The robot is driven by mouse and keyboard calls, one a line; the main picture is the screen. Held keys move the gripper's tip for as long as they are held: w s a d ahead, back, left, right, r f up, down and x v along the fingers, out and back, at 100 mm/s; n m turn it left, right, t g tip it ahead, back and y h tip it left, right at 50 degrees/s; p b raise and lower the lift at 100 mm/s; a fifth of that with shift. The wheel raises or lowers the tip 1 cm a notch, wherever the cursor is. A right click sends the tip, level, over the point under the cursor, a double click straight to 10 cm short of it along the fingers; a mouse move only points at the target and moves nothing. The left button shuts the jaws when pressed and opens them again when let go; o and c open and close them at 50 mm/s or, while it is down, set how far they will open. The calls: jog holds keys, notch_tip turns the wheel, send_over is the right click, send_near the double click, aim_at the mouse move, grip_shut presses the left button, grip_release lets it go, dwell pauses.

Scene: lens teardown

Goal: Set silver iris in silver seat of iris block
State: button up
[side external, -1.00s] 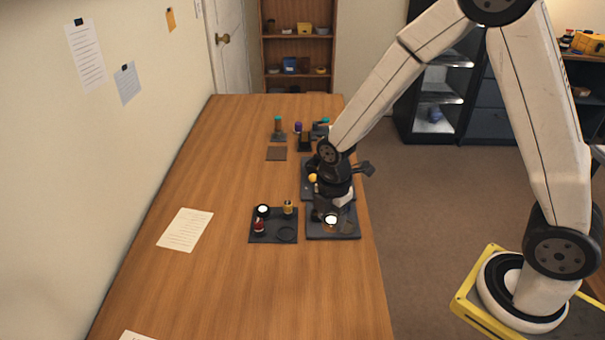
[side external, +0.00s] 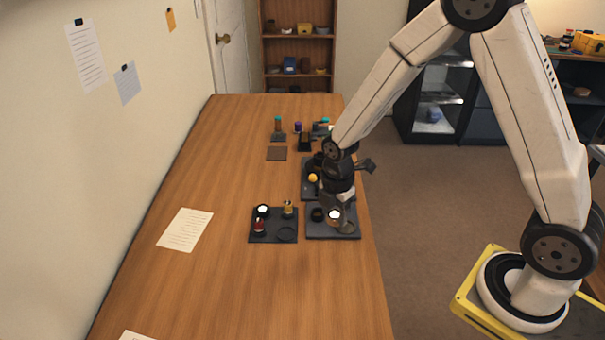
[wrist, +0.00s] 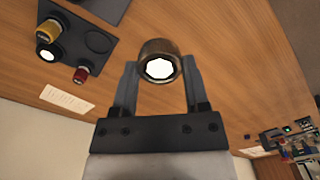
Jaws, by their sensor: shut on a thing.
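My gripper (wrist: 160,82) is shut on the silver iris (wrist: 157,48), a short metal cylinder with a brownish sheen and a bright many-sided opening. In the side view my gripper (side external: 336,201) points down over the near right dark board (side external: 320,234), with the iris (side external: 334,216) at its tips. I cannot tell the gap beneath it. The near left dark board (side external: 273,239) holds a gold part (side external: 288,209), a red part (side external: 259,228) and a dark part with a white top (side external: 263,211). It has one empty round seat (side external: 286,234), also visible in the wrist view (wrist: 98,41). No label identifies the iris block.
A dark round piece (side external: 317,214) and a flat disc (side external: 347,227) are on the near right board. Another dark board with a yellow part (side external: 313,178) lies behind. Several small bottles stand farther back.

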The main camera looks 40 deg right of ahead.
send_over(345, 228)
notch_tip(345, 228, down, 5)
jog(key=shift+d+r, duration=0.1)
jog(key=shift+f, duration=2.25)
jog(key=shift+f, duration=0.55)
jog(key=o, duration=1.3)
jog(key=shift+c, duration=0.2)
jog(key=shift+r, duration=0.1)
